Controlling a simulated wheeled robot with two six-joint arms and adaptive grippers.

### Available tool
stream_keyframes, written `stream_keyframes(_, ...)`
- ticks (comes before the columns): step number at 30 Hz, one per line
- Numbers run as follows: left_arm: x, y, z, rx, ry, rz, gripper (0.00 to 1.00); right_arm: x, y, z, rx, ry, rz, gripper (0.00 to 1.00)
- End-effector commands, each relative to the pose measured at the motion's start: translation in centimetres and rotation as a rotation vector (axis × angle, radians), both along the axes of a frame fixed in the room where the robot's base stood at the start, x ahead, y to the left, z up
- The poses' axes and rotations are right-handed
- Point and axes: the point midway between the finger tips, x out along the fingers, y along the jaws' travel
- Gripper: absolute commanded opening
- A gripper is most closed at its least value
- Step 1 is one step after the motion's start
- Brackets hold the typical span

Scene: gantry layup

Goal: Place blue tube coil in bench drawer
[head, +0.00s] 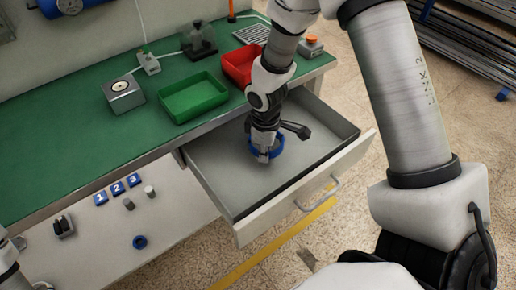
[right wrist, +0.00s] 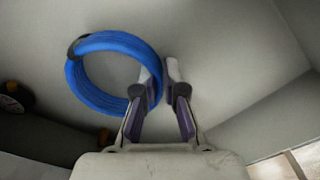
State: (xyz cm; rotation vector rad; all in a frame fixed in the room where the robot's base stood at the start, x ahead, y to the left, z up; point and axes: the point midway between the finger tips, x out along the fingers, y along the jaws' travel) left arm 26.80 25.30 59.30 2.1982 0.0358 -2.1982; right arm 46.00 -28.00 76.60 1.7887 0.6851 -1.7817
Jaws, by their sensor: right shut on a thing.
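The open bench drawer (head: 206,170) is pulled out from under the green-topped bench, with a grey floor and a pale front. The blue tube coil (head: 279,146) is inside it, around the middle, partly hidden by my right gripper (head: 264,156). In the right wrist view the coil (right wrist: 92,98) is a ring with a dark band, and its right side is at the fingers of my right gripper (right wrist: 160,80). The gripper is shut on the coil's side. Whether the coil touches the drawer floor is unclear. My left gripper is not in view.
A green tray (head: 193,98), a red bin (head: 240,65) and a metal box with a dial (head: 123,95) stand on the bench (head: 60,140). A small blue ring (head: 139,242) is on the pale panel below.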

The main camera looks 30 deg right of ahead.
Motion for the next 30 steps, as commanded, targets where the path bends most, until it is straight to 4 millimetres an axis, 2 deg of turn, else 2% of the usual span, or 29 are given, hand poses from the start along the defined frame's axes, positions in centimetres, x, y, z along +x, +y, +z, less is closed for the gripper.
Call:
stream_keyframes(1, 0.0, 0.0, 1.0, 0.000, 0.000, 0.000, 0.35, 1.2, 0.1, 0.6, -0.001, -0.002, 0.000, 0.00)
stream_keyframes(4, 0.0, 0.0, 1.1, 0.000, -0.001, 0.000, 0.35, 3.2, 0.3, 0.4, -0.001, -0.004, 0.000, 0.00)
stream_keyframes(6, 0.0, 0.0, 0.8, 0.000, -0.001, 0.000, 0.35, 2.8, 0.3, -0.9, 0.001, 0.002, 0.000, 0.00)
stream_keyframes(17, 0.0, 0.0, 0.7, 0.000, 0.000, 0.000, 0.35, 2.8, 0.3, -1.4, 0.001, -0.001, 0.001, 0.00)
stream_keyframes(18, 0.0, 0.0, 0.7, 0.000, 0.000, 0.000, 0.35, 2.8, 0.3, -1.4, 0.001, -0.001, 0.001, 0.20)
stream_keyframes(19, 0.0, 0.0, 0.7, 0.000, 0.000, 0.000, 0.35, 2.8, 0.3, -1.3, 0.001, -0.001, 0.001, 0.31)
stream_keyframes(20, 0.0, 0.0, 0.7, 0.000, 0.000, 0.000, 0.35, 2.8, 0.3, -1.3, 0.001, -0.001, 0.001, 0.34)
stream_keyframes(30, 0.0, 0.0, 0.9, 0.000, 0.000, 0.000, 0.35, 2.8, 0.3, -0.9, 0.001, -0.002, 0.001, 0.34)
